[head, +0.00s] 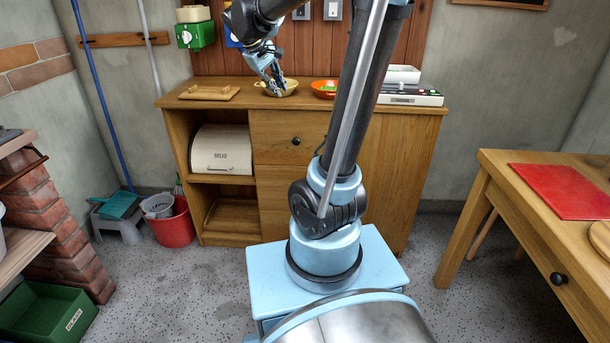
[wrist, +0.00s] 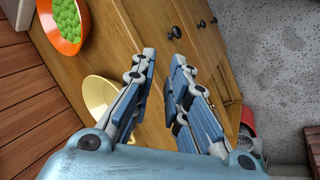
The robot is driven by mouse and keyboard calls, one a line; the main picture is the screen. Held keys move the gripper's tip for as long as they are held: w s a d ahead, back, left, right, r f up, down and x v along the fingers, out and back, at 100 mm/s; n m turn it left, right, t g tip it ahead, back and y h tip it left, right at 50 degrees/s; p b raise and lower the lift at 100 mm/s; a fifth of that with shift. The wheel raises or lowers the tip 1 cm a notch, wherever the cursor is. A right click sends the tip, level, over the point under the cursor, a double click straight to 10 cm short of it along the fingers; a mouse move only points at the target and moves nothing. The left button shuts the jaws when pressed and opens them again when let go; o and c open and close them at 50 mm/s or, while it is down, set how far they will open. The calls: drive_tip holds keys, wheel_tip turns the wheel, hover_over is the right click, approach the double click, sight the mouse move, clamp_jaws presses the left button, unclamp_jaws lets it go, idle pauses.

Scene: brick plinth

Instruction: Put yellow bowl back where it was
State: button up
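The yellow bowl (head: 290,87) stands on top of the wooden cabinet (head: 350,112), against the back wall. It also shows in the wrist view (wrist: 97,92), partly hidden behind one finger. My gripper (head: 276,88) reaches down at the bowl's left front side. In the wrist view the gripper (wrist: 162,56) has a gap between its fingers, with bare wood showing through and nothing held. One finger overlaps the bowl's edge; the other is outside it. I cannot tell whether the finger touches the bowl.
An orange bowl (head: 323,91) with green contents (wrist: 66,17) stands right of the yellow bowl. A wooden board (head: 208,92) lies at the cabinet's left, and a white appliance (head: 410,95) stands at its right. A table with a red mat (head: 565,190) is at the right.

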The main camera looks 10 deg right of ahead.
drive_tip(key=s+d+f+m+y, duration=0.1)
drive_tip(key=s+f+m+y, duration=0.1)
drive_tip(key=s+f, duration=0.7)
drive_tip(key=s+d+f+m+g+y, duration=0.1)
drive_tip(key=s+d+f+m+y, duration=0.1)
drive_tip(key=s+f, duration=0.8)
drive_tip(key=s+m+y, duration=0.1)
drive_tip(key=s, duration=0.7)
drive_tip(key=shift+s+d, duration=0.2)
drive_tip(key=shift+s, duration=0.15)
drive_tip(key=shift+f, duration=0.1)
